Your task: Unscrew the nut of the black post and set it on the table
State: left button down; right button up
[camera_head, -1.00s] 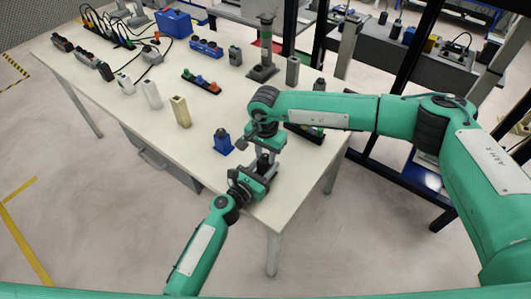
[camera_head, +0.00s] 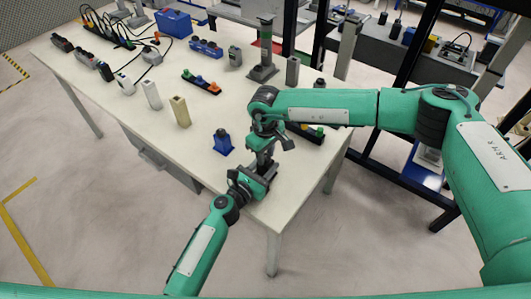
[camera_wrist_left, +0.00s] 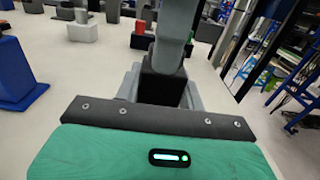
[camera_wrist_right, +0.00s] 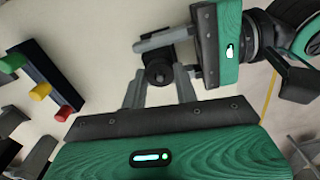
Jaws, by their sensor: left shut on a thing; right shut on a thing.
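The black post (camera_wrist_left: 162,88) stands between the fingers of my left gripper (camera_wrist_left: 160,95), near the table's right front corner. My left gripper is shut on it and also shows in the head view (camera_head: 262,168). My right gripper (camera_wrist_right: 160,85) is directly above, pointing down, with its fingers shut around the dark round nut (camera_wrist_right: 158,72) at the post's top. It also shows in the head view (camera_head: 268,140), where the nut is hidden. I cannot tell how far the nut is up the thread.
A blue post (camera_head: 222,142) stands just left of the grippers. A cream block (camera_head: 180,112) and a strip with coloured knobs (camera_head: 202,82) are farther back. Another coloured-knob strip (camera_wrist_right: 40,80) lies close to my right gripper. The front left tabletop (camera_head: 150,130) is clear.

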jog(key=o, duration=1.1)
